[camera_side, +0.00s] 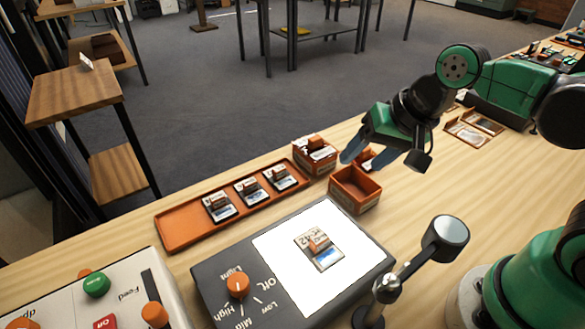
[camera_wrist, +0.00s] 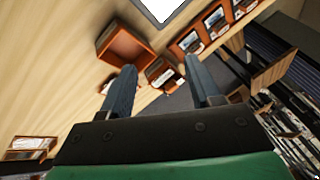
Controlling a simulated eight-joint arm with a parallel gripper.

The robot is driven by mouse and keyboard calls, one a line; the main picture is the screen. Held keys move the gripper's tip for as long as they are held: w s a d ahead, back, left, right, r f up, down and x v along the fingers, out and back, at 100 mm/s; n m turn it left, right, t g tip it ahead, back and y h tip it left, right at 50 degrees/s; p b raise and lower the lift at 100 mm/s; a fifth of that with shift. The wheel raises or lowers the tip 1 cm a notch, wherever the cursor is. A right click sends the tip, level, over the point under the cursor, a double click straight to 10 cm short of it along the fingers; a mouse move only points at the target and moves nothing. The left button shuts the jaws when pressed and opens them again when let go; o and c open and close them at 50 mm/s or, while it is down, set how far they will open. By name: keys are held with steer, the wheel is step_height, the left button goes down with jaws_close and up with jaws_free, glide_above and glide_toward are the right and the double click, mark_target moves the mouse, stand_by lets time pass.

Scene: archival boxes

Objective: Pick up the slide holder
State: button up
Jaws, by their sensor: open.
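My gripper (camera_side: 367,158) is open and empty, above the table behind the small empty orange box (camera_side: 358,203), away from the panel. In the wrist view my two fingers (camera_wrist: 160,66) are spread with nothing between them. Which slide holder the task means, I cannot tell.
A filled orange box (camera_side: 316,158) stands at the tray's right end. A small orange item partly hides behind my fingers. A lamp or magnifier on a stand (camera_side: 446,238) rises at the panel's right. A control box (camera_side: 95,295) stands front left. An open case (camera_side: 474,128) lies back right.

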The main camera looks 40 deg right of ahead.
mark_target(321, 237)
steer(key=a+m+g+y, duration=0.1)
steer(key=a+m, duration=0.1)
steer(key=m, duration=0.1)
steer(key=s+a+f+m+g, duration=0.1)
steer(key=a+m, duration=0.1)
steer(key=m, duration=0.1)
steer(key=s+a+f+m+g+y, duration=0.1)
steer(key=a+m+g, duration=0.1)
steer(key=m, duration=0.2)
steer(key=shift+a+y, duration=0.3)
steer(key=shift+a, duration=0.05)
steer(key=shift+s+a+f+m+g, duration=0.15)
steer(key=shift+s+a+m+g, duration=0.3)
steer(key=shift+m, duration=0.45)
steer(key=shift+x, duration=2.8)
steer(key=shift+w+a, duration=0.1)
jaws_close()
